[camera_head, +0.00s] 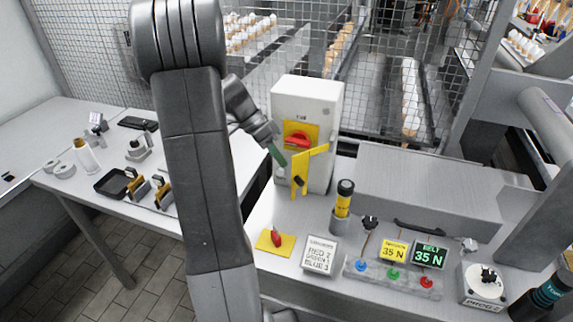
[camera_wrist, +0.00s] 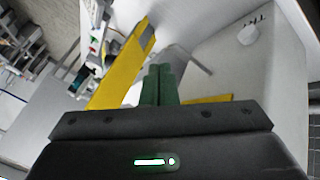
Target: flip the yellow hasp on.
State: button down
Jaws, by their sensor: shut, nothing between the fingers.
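A white switch box (camera_head: 318,100) stands on the bench, with a red rotary switch (camera_head: 298,141) on a yellow plate (camera_head: 291,129). The yellow hasp (camera_head: 303,163) sits at the front of the box, below the red switch, and sticks out from the box face. My gripper (camera_head: 279,158) has green fingers, shut and empty, close to the left side of the hasp. In the wrist view, the shut fingers (camera_wrist: 158,84) lie just right of a long yellow strip, likely the hasp (camera_wrist: 120,68). I cannot tell whether they touch it.
A yellow plate with a red knob (camera_head: 276,238) and a lettered sign (camera_head: 319,255) lie in front. A grey case (camera_head: 430,185) fills the right; wire mesh stands behind.

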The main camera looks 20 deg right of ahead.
aim_at(299, 183)
jog(key=s, duration=0.2)
jog(key=s+d, duration=0.1)
jog(key=s, duration=0.1)
jog(key=shift+p, duration=0.35)
jog(key=shift+s+f, duration=0.1)
jog(key=s+n+b, duration=0.1)
jog(key=b, duration=0.1)
jog(key=shift+s+f+t+h+b, duration=0.2)
jog(key=shift+t+h+b, duration=0.1)
jog(key=shift+t, duration=0.1)
jog(key=s+n+b, duration=0.1)
jog(key=s+n+t+b, duration=0.1)
jog(key=b, duration=0.1)
jog(key=s+n+t+h+b, duration=0.1)
jog(key=shift+s+d+n, duration=0.15)
jog(key=shift+d+n, duration=0.15)
jog(key=shift+d, duration=0.05)
jog(key=shift+s+d+r+n+t+b, duration=0.1)
jog(key=shift+s+d+n+t+b, duration=0.55)
jog(key=shift+s+n+b, duration=0.4)
jog(key=shift+s+d+r+n+t+b, duration=0.1)
jog(key=shift+s+d+n+t+b, duration=0.35)
jog(key=shift+s+d+n+b, duration=0.5)
jog(key=shift+a, duration=0.2)
